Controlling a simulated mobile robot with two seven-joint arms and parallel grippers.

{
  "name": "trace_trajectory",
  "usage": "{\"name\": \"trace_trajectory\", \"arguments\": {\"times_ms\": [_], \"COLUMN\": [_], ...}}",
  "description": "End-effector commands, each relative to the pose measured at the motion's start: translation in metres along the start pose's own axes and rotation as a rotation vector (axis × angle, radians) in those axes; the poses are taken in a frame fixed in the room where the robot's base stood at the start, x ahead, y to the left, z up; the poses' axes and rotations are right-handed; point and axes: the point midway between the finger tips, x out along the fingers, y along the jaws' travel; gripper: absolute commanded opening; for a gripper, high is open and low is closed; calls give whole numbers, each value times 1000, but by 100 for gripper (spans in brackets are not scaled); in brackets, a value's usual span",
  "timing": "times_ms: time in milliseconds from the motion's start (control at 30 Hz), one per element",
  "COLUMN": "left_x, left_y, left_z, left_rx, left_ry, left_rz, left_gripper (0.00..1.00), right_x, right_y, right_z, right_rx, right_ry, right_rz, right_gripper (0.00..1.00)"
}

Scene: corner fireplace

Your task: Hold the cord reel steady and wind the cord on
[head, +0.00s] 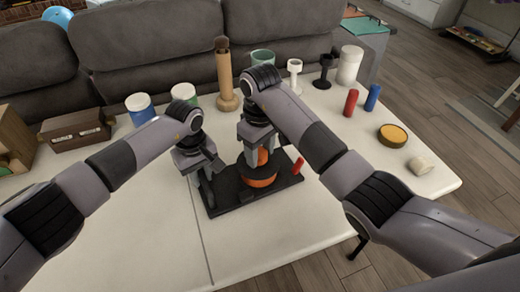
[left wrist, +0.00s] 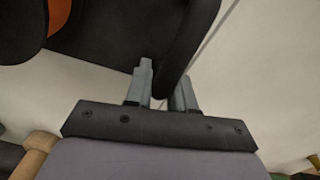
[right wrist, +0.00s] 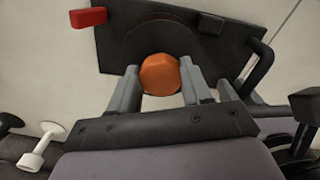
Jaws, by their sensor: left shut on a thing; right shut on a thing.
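The cord reel has an orange drum (head: 260,181) on a flat black base (head: 230,205) on the table. My left gripper (head: 204,180) is shut on the reel's black bar handle (left wrist: 188,40) at the base's left side. My right gripper (head: 258,152) comes down from above and is shut on the orange knob (right wrist: 160,75) over the reel's middle. A red piece (head: 298,165) stands at the right side of the base; it also shows in the right wrist view (right wrist: 88,17). I cannot make out the cord. My right arm hides part of the reel.
The white table (head: 330,225) has free room in front and right of the reel. Behind stand a wooden bottle-shaped piece (head: 224,80), lidded jars (head: 140,108) and small cups.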

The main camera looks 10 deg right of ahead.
Motion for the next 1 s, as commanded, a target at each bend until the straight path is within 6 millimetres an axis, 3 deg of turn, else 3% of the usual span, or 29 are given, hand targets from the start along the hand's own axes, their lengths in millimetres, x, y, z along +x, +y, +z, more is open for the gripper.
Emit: {"name": "trace_trajectory", "arguments": {"times_ms": [33,67,100,133,567,1000], "left_x": [0,0,0,0,0,0], "left_y": [2,2,2,2,0,0], "left_z": [2,2,2,2,0,-1], "left_rx": [1,1,1,1,-1,-2], "left_ry": [-1,-1,-1,-1,0,1], "left_rz": [5,5,5,5,1,1], "left_gripper": [0,0,0,0,0,0], "right_x": [-1,0,0,0,0,-3], "right_y": [-4,-4,-3,-3,0,1], "right_z": [-1,-1,-1,-1,0,-3], "right_rx": [-7,-7,-6,-6,-21,-170], "right_ry": [1,1,1,0,0,7], "right_rz": [-7,-6,-6,-5,2,11], "right_gripper": [18,58,71,74,74,74]}}
